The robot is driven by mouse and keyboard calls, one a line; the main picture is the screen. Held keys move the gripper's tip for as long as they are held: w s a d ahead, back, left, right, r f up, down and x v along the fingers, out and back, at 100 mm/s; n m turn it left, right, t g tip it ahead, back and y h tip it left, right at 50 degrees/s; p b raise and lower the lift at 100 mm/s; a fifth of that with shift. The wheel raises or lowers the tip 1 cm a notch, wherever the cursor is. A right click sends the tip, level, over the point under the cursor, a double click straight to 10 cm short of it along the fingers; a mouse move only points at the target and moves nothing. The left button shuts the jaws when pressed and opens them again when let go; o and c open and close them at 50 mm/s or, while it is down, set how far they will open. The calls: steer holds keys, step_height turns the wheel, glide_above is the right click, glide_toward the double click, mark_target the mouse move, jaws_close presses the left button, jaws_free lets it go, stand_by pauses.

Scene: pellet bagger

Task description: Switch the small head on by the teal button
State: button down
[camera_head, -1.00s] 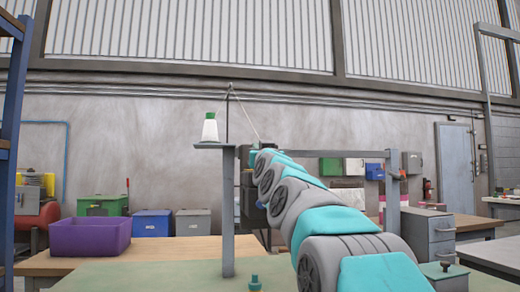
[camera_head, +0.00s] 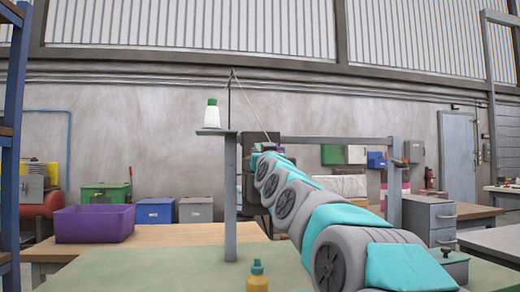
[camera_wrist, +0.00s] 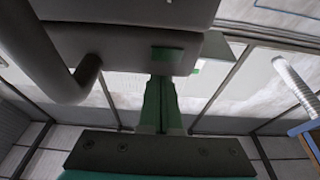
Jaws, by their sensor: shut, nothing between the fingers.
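My gripper (camera_wrist: 160,82) shows in the wrist view as two green fingers, closed together and empty. Their tips are at the lower edge of a grey, rounded machine body (camera_wrist: 120,60), probably the small head. A small flat green patch (camera_wrist: 167,55) on that body lies just beyond the tips; I cannot tell if it is the teal button, nor whether the fingers touch the body. In the head view, my arm reaches to a dark machine part (camera_head: 258,140) beside the post, and the gripper is hidden behind the arm.
A white thread cone with a green top (camera_head: 212,116) stands on a grey post (camera_head: 230,195). A yellow bottle (camera_head: 257,277) stands on the near green table (camera_head: 150,270). A purple bin (camera_head: 95,224) is at left. A grey pipe (camera_wrist: 75,80) runs close to the fingers' left.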

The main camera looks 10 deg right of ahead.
step_height(320, 180, down, 2)
steer(key=shift+f+b, duration=0.1)
steer(key=shift+b, duration=0.9)
steer(key=shift+f, duration=0.15)
step_height(320, 180, up, 5)
steer(key=shift+s+d+r+p, duration=0.1)
steer(key=shift+s+r+p, duration=0.05)
steer(key=shift+p, duration=1.05)
steer(key=b+v, duration=0.2)
steer(key=v, duration=0.8)
steer(key=shift+s, duration=0.1)
